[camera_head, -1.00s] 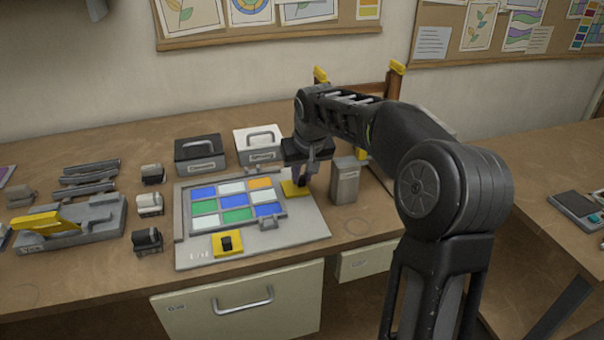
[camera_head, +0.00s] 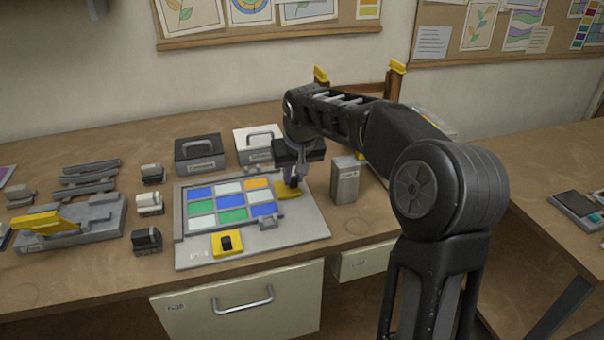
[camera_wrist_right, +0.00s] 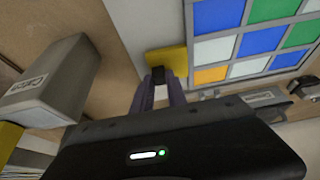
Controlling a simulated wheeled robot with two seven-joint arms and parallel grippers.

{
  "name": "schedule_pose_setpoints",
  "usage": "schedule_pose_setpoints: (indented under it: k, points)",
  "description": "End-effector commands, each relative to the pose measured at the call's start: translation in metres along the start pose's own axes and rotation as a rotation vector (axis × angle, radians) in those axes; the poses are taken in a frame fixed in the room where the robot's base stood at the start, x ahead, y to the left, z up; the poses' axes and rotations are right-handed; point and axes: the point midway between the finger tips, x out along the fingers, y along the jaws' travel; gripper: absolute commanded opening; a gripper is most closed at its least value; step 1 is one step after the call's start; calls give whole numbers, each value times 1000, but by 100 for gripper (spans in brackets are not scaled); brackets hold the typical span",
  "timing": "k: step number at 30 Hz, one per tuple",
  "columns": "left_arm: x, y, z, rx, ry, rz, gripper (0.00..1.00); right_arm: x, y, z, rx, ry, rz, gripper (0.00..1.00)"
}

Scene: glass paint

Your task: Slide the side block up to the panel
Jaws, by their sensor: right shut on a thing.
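The panel (camera_head: 232,203), a framed grid of blue, white, green and orange panes, lies on a light grey board. The side block (camera_head: 296,200) is yellow and sits on the board at the panel's right side. In the right wrist view the yellow block (camera_wrist_right: 166,58) lies close beside the panel's frame near the orange pane; I cannot tell whether they touch. My right gripper (camera_head: 291,184) is shut on the block's dark knob, its fingers (camera_wrist_right: 160,82) partly hiding it. A second yellow block (camera_head: 227,244) with a black knob sits at the panel's front edge. My left gripper is not in view.
A grey box (camera_head: 345,180) stands just right of the board. Black (camera_head: 199,154) and white (camera_head: 258,145) handled boxes stand behind it. Several small clamps and a grey fixture with a yellow lever (camera_head: 50,224) lie to the left.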

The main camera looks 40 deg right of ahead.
Motion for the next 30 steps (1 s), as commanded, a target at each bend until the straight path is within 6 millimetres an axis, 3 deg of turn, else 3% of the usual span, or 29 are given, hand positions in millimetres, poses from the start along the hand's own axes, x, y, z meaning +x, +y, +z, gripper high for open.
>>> schedule_pose_setpoints:
  k: [8, 9, 16, 25, 30]
  points:
    - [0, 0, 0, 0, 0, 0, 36, 0, -7, 0, -2, 1, -6, 0]
    - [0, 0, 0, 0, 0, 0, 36, 0, -7, 0, -1, 1, -6, 20]
    - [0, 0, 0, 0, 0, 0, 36, 0, -6, 0, -1, 1, -4, 39]
    - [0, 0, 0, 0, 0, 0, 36, -1, -5, 0, -1, 1, -3, 40]
    - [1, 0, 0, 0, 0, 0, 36, -15, -6, -1, -2, 3, -3, 40]
